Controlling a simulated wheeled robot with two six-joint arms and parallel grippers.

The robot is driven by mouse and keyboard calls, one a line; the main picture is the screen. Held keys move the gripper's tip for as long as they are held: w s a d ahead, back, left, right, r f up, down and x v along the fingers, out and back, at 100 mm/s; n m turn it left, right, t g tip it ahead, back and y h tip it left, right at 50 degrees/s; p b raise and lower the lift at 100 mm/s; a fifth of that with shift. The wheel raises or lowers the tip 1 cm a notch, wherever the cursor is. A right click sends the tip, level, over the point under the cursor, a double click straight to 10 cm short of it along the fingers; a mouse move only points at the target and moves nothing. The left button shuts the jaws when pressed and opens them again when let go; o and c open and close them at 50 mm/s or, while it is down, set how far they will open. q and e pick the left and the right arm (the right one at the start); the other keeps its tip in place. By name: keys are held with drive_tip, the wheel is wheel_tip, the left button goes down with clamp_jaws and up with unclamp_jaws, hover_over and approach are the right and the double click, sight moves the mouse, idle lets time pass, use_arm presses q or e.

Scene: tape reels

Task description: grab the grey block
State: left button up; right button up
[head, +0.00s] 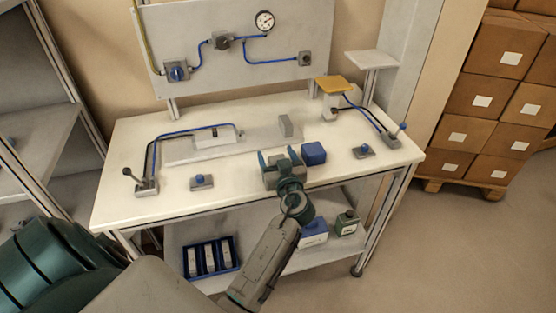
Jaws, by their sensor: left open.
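The grey block (285,126) stands upright on the white workbench (130,135), at the right end of a flat grey plate. My left gripper (278,155) is open, with its two blue-green fingers spread apart. It is over the front part of the bench, nearer to me than the grey block and slightly to its left. No thing shows between the fingers, and the block is in full view beyond them. My right gripper is not in view.
A blue block (314,153) sits just right of my left gripper. A grey cylinder unit (212,137) with blue tubing lies on the left. Button boxes (202,182) (364,151) and levers (146,184) (391,138) stand around. A yellow pad (332,84) is behind.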

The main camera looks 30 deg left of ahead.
use_arm(q)
drive_tip(key=shift+s+d+r, duration=0.15)
drive_tip(key=shift+d, duration=0.05)
drive_tip(key=shift+c, duration=0.4)
drive_tip(key=shift+a, duration=0.2)
drive_tip(key=c, duration=1)
drive_tip(key=shift+c, duration=0.2)
